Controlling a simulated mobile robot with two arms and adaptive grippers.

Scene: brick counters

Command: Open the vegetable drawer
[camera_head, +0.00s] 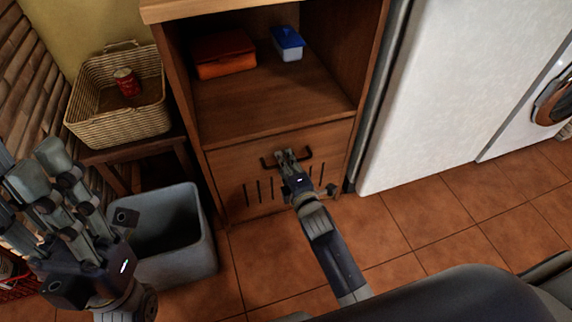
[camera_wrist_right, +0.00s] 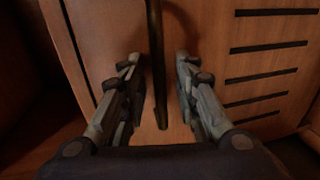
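The vegetable drawer (camera_head: 235,165) is the wooden front with dark vent slots at the bottom of the cabinet; it looks shut, flush with the frame. Its dark bar handle (camera_head: 306,153) is near the top of the front. My right gripper (camera_head: 286,155) is at the handle and hides its middle. In the right wrist view the handle (camera_wrist_right: 155,70) runs between the two fingers of the right gripper (camera_wrist_right: 158,70), with a gap on each side, so the gripper is open around it. My left gripper (camera_head: 40,168) is at the left, its fingers spread and empty, away from the drawer.
A grey bin (camera_head: 185,265) stands on the tiled floor left of the drawer. A wicker basket (camera_head: 130,125) with a red can (camera_head: 126,82) sits on a stool. The shelf above holds an orange box (camera_head: 225,65) and a blue-lidded container (camera_head: 288,45). A white appliance (camera_head: 440,100) is at right.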

